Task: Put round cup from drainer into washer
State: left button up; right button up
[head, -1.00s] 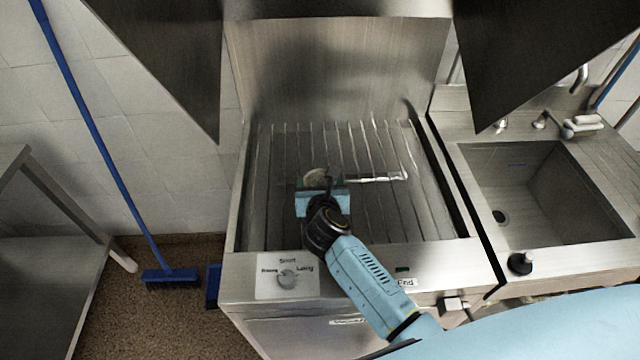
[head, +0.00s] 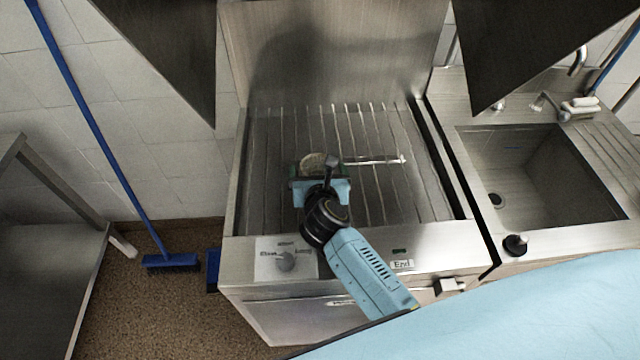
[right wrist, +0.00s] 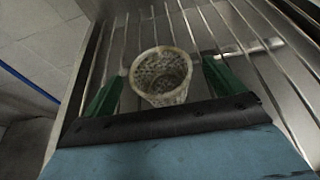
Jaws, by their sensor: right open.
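The round cup (right wrist: 161,75) stands upright on the washer's ribbed rack in the right wrist view, its open mouth towards the camera. In the head view the cup (head: 313,162) shows only in part, behind my right gripper. The washer (head: 385,190) is open on top, with its hood raised. My right gripper (head: 320,166) is over the rack; in the right wrist view the right gripper (right wrist: 160,88) is open, with one green finger on each side of the cup. I cannot tell whether the fingers touch it. My left gripper is not in view.
A sink (head: 545,180) with a faucet is at the right of the washer. A blue broom (head: 170,262) leans at the left, near a metal table (head: 45,270).

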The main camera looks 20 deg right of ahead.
jog(key=v, duration=0.9)
jog(key=shift+s+p, duration=0.15)
jog(key=shift+p, duration=0.15)
jog(key=shift+r, duration=0.15)
